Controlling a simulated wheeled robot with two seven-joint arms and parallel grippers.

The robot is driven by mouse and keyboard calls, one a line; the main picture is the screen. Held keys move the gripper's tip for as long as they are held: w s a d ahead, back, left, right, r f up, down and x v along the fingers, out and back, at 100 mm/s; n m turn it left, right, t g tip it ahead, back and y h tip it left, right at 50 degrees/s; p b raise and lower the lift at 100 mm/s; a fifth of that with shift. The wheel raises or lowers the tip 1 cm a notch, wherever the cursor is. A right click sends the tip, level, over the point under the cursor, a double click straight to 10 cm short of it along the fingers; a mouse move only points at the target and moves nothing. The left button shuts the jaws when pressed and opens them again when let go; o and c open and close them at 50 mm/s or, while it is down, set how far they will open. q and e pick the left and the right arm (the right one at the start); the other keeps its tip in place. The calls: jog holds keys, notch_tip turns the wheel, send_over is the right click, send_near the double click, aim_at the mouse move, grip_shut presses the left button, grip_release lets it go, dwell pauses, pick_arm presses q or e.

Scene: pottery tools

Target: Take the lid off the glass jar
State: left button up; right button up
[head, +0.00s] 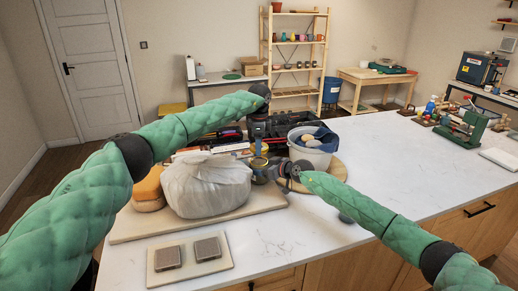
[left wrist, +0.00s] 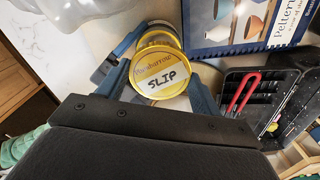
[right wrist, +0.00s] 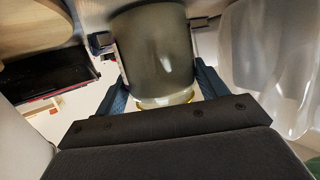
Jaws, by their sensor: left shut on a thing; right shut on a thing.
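The glass jar (head: 260,164) stands near the middle of the counter, beside the wrapped clay bag. In the right wrist view its grey body (right wrist: 157,50) fills the space between the fingers of my right gripper (right wrist: 158,70), which is shut on it. The gold lid (left wrist: 160,78), with a white "SLIP" label, sits between the fingers of my left gripper (left wrist: 160,68), which is shut on it from above. The lid's gold rim (right wrist: 165,102) shows at the end of the jar body. I cannot tell whether a gap separates lid and jar.
A plastic-wrapped clay bag (head: 205,185) sits on a board (head: 150,226) left of the jar. A white bucket (head: 312,150) stands right behind. A black tool tray (left wrist: 262,100) and a book (left wrist: 225,28) lie close by.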

jog(key=o, duration=2)
jog(key=shift+c, duration=0.2)
jog(key=shift+d, duration=0.1)
